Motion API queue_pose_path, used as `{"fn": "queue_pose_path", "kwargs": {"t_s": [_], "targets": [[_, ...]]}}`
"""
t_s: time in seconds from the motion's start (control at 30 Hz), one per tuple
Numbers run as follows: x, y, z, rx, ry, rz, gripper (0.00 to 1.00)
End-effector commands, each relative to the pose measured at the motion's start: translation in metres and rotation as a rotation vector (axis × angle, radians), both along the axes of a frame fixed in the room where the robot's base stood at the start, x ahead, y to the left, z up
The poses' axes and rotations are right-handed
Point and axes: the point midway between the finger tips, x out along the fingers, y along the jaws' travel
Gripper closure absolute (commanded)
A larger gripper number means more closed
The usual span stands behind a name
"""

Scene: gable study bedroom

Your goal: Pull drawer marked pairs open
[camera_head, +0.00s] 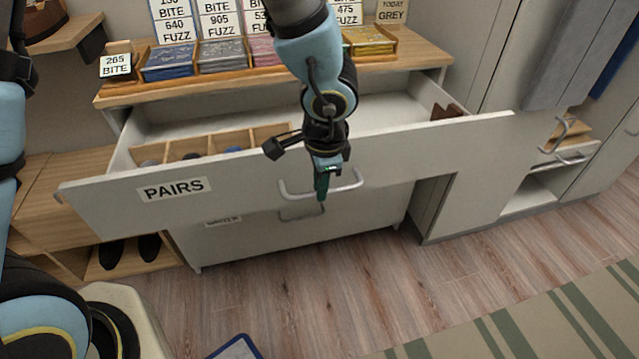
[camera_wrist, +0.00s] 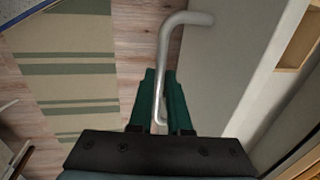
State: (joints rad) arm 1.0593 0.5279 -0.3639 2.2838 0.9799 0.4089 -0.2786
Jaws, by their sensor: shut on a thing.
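The white drawer marked PAIRS (camera_head: 240,190) stands pulled out from its cabinet, with its inside showing. Its bar handle (camera_head: 350,185) is on the front panel, right of the label. My gripper (camera_head: 322,190) is at the handle's middle, fingers pointing down. In the wrist view my gripper's green fingers (camera_wrist: 162,100) sit on either side of the handle (camera_wrist: 166,55), shut on it. Inside the drawer, a wooden divider (camera_head: 215,143) holds dark and blue items at the left. Part of the drawer's inside is hidden behind my arm.
A second drawer (camera_head: 300,235) below is closed, its label partly hidden. Trays of coloured packets (camera_head: 222,55) with signs stand on the wooden top. Dark shoes (camera_head: 148,247) sit on a low shelf at left. Wood floor (camera_head: 330,290) and a striped rug (camera_head: 540,320) lie in front.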

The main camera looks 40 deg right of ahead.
Motion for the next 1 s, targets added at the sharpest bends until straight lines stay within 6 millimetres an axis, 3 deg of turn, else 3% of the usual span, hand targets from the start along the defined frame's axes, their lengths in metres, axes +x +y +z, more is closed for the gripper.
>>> {"fn": "queue_pose_path", "kwargs": {"t_s": [0.07, 0.1, 0.33, 0.67, 1.0], "targets": [[0.000, 0.001, 0.000, 0.002, -0.001, 0.000, 1.00], [0.000, 0.001, 0.000, 0.002, -0.001, 0.000, 0.80], [0.000, 0.000, 0.000, 0.001, 0.000, 0.000, 0.54], [0.000, 0.000, 0.006, -0.001, -0.002, 0.001, 0.54], [-0.010, 0.004, 0.067, -0.004, -0.003, 0.002, 0.54]]}}
